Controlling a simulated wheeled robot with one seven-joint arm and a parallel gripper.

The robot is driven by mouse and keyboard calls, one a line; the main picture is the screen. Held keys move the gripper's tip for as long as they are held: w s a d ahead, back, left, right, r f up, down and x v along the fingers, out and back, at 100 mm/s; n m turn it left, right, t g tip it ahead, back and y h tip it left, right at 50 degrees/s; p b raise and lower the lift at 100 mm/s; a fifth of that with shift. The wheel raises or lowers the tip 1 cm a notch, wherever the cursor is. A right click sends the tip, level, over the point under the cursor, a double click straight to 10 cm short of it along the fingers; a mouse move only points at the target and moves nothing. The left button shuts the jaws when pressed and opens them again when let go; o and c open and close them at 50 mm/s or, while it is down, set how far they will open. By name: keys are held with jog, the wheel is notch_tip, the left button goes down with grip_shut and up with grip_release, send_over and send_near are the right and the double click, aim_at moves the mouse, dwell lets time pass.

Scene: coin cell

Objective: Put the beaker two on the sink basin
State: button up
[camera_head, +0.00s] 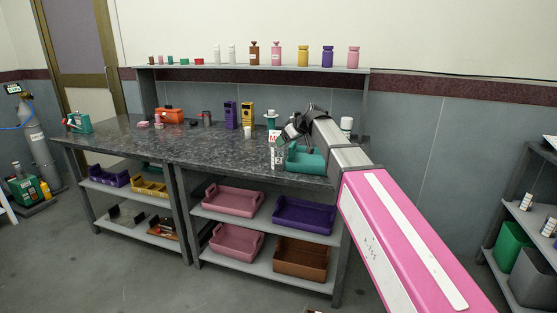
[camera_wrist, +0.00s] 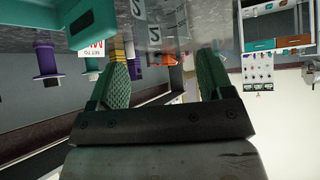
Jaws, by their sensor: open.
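The teal sink basin (camera_head: 308,161) sits on the grey counter's right end, partly behind my arm. In the wrist view, which looks upside down, a teal body (camera_wrist: 92,22) at the upper left appears to be the same basin. A clear vessel marked "2" (camera_wrist: 155,34), likely beaker two, shows beyond my fingertips; its outline is hard to make out. In the head view, a small marked clear vessel (camera_head: 277,158) stands left of the basin. My gripper (camera_wrist: 163,58) has its green fingers spread apart, with nothing clearly held. It also shows beside the basin (camera_head: 287,132).
The speckled counter (camera_head: 215,157) has free room left of the basin. Purple (camera_head: 230,114) and yellow (camera_head: 247,115) items and a red-lettered sign (camera_head: 274,135) stand near the back. Several bottles line the shelf above (camera_head: 300,68). Bins (camera_head: 233,199) sit below.

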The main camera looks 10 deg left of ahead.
aim_at(278, 157)
jog(key=x, duration=0.5)
jog(key=shift+s+a, duration=0.1)
jog(key=shift+s, duration=0.05)
jog(key=c, duration=1)
jog(key=shift+r, duration=0.2)
